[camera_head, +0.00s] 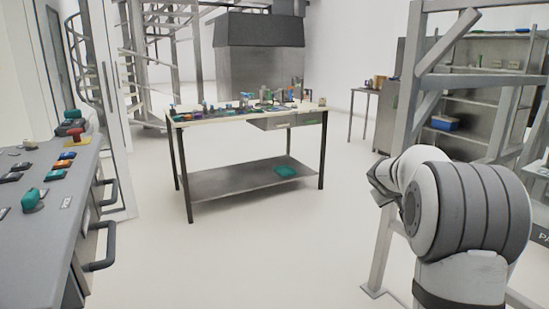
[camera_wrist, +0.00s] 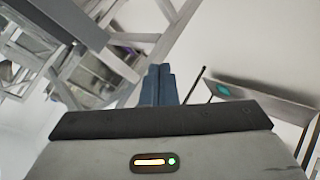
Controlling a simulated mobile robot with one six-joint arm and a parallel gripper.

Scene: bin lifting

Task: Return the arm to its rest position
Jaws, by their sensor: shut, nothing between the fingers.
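My arm is folded at the right of the head view, with its white and grey links in the foreground. In the wrist view my gripper (camera_wrist: 158,72) has its two blue-grey fingers together, with nothing held between them. The fingers point into open space, apart from any object. In the head view only a dark part at the arm's far end shows, left of the large grey joint, and the fingers cannot be made out there.
A workbench (camera_head: 245,116) with many small items stands mid-room, a teal item (camera_head: 285,171) on its lower shelf. A grey counter (camera_head: 75,180) with handles is at left. A metal frame (camera_head: 392,190) stands close behind my arm. A blue bin (camera_head: 445,123) sits on shelving. Floor between is clear.

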